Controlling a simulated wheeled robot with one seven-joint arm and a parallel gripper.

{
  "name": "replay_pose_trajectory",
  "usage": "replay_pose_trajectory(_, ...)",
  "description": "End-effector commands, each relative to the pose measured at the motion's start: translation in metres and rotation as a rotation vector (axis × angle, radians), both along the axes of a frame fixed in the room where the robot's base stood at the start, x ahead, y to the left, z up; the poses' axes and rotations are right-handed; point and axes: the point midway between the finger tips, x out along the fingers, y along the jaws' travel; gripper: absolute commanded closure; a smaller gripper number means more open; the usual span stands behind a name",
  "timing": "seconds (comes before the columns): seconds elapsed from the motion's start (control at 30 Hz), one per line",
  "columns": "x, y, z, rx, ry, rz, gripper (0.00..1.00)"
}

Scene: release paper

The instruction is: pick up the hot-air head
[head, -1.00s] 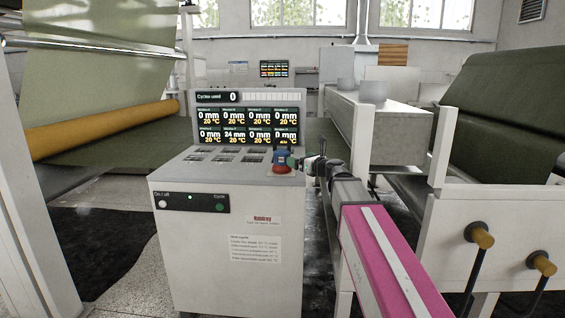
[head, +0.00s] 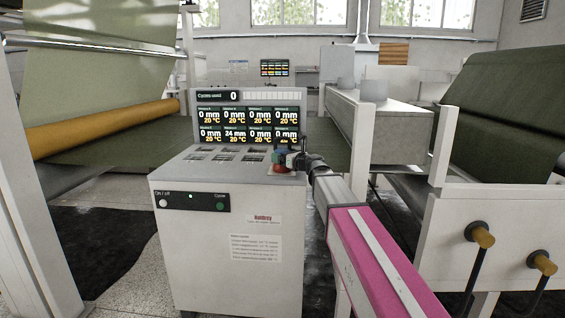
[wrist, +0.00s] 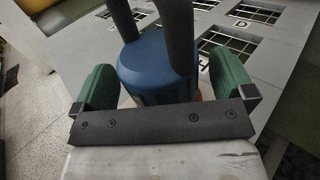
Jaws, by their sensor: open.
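The hot-air head (wrist: 152,68) is a blue rounded body with black bars or hoses rising from its far side in the wrist view. A sliver of red-orange shows beneath it. In the head view it sits on the right end of the console top, mostly hidden by my gripper, with a red part (head: 281,169) showing low down. My gripper (wrist: 163,82) is open, one green finger pad on each side of the blue body. A gap shows at the left pad; contact at the right is unclear. My gripper also shows in the head view (head: 285,159).
The console (head: 225,250) has a screen panel (head: 247,92) rising behind its sloping top. A fabric roll (head: 100,128) is at the left.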

Motion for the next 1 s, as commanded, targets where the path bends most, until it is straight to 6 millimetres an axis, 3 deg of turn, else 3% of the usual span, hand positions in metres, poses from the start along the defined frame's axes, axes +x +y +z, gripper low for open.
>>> replay_pose_trajectory(0.07, -0.001, 0.0, 0.0, 0.0, 0.0, 0.0, 0.0)
replay_pose_trajectory(0.33, -0.001, 0.0, 0.0, 0.0, 0.0, 0.0, 0.85)
replay_pose_trajectory(0.37, -0.001, 0.0, 0.001, 0.002, -0.001, 0.0, 0.88)
replay_pose_trajectory(0.67, -0.001, 0.0, 0.004, 0.002, -0.001, 0.0, 0.88)
replay_pose_trajectory(1.0, 0.0, 0.0, 0.033, 0.002, -0.002, 0.0, 0.88)
